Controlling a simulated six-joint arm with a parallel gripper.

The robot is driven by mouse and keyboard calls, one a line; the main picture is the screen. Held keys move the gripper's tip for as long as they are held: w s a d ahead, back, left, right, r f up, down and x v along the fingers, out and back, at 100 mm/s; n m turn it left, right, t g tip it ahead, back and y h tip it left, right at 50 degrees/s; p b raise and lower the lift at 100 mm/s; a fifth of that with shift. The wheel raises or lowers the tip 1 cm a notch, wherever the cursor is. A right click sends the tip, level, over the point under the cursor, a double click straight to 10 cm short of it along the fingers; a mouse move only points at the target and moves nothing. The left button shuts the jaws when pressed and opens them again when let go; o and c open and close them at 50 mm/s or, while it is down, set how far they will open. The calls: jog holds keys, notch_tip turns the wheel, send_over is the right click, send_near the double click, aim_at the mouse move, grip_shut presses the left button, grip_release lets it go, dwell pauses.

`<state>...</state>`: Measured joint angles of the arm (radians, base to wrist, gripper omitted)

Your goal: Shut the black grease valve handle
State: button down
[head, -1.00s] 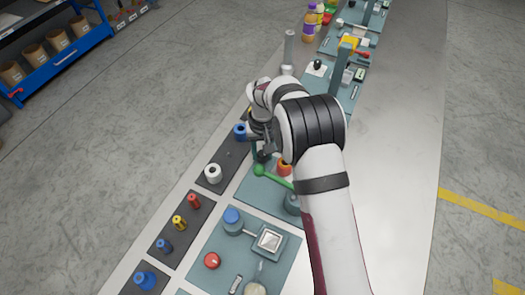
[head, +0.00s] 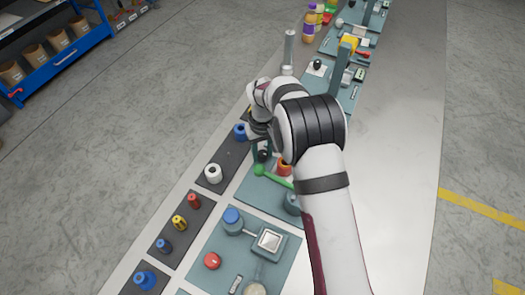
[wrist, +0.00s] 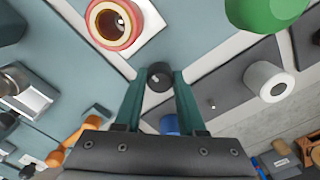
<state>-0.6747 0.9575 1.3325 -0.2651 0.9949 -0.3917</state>
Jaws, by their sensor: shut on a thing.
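The black grease valve handle shows as a round black knob (wrist: 160,76) between my fingertips in the wrist view. In the head view the black knob (head: 263,156) sits just below my fingers, by the edge of the teal panel. My gripper (wrist: 160,82) has two teal fingers, one on each side of the knob, and is shut on it. In the head view my gripper (head: 262,147) is partly covered by my own wrist. The rest of the valve, below the knob, is hidden.
A green-knobbed lever (head: 260,170) and an orange-red ring-shaped part (head: 285,168) stand close to my gripper. A white cylinder (head: 213,173) and a blue one (head: 240,132) stand on the dark strip at left. The grey table at right is bare.

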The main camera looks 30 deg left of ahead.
aim_at(263, 153)
jog(key=c, duration=0.5)
grip_release()
notch_tip(263, 153, up, 16)
jog(key=shift+f, duration=0.1)
